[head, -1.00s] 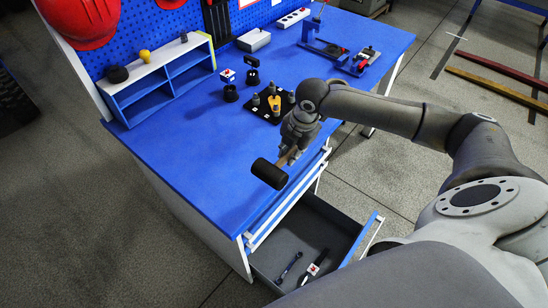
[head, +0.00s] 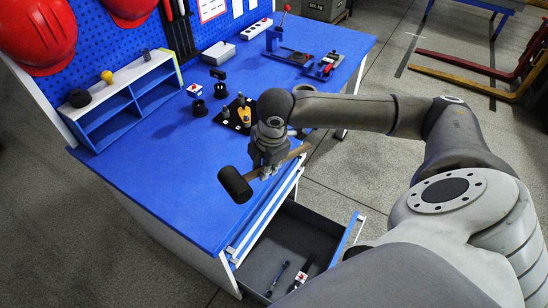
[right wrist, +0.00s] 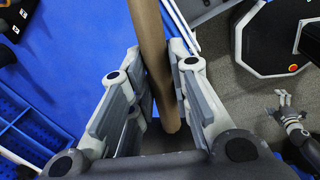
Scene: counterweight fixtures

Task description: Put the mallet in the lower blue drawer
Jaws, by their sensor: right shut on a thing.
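The mallet has a black head (head: 235,184) and a brown wooden handle (head: 298,152). My right gripper (head: 268,172) is shut on the handle and holds the mallet above the bench's front edge. In the right wrist view, the handle (right wrist: 152,50) runs between the fingers of my right gripper (right wrist: 163,85); the head is out of that view. The lower drawer (head: 283,228) is pulled out, with a grey interior and a blue front (head: 345,243), below and right of the mallet. My left gripper (right wrist: 285,103) shows small in the right wrist view, its fingers apart and empty.
A blue wrench (head: 278,277) and a red-and-black tool (head: 301,273) lie in the open drawer, leaving its back part clear. A black fixture with pegs (head: 232,118), small black cups (head: 199,108) and a shelf unit (head: 125,105) stand on the blue bench (head: 160,165).

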